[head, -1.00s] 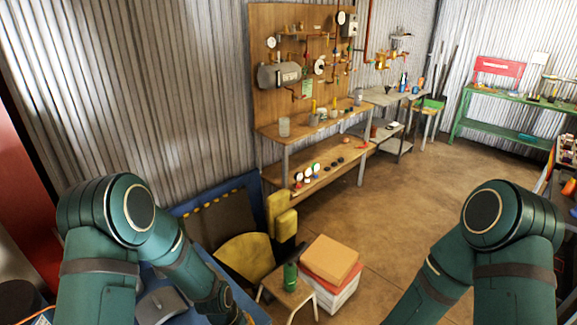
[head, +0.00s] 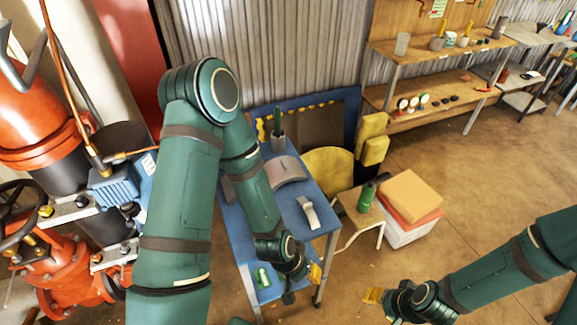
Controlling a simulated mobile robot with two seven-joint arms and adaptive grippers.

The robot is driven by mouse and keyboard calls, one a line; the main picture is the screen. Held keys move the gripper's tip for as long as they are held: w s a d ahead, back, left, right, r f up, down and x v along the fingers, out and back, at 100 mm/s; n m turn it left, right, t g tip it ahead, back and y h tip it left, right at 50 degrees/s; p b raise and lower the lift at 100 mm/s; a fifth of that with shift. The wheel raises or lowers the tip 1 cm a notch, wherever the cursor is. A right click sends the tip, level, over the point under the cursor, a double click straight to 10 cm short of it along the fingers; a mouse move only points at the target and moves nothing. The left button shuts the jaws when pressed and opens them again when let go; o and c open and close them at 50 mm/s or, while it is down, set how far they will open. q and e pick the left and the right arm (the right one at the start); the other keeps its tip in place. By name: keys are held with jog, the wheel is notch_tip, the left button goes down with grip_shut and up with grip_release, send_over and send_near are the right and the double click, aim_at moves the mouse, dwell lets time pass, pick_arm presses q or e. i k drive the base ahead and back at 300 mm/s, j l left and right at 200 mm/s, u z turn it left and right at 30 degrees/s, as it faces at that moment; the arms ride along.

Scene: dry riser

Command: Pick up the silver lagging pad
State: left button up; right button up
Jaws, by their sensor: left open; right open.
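A curved silver-grey pad (head: 287,172) lies on the blue cart top (head: 292,220) in the head view; it looks like the silver lagging pad. A smaller pale grey bent piece (head: 307,212) lies nearer the cart's right edge. My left gripper (head: 303,283) is open and empty, at the near end of the cart and apart from the pad. My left forearm passes in front of part of the cart, just left of the pad. My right gripper (head: 377,301) is open and empty over the floor, right of the cart.
A dark cup (head: 278,143) stands at the cart's back. A stool with a green bottle (head: 367,195) and stacked boxes (head: 408,202) stand to the right. Red pump machinery (head: 75,265) fills the left. Open floor lies front right.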

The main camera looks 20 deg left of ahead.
aim_at(279, 171)
jog(key=l+u, duration=0.1)
jog(key=u, duration=0.7)
jog(key=i+l+u, duration=0.1)
jog(key=l+u, duration=0.95)
jog(key=l, duration=0.75)
jog(key=k, duration=0.05)
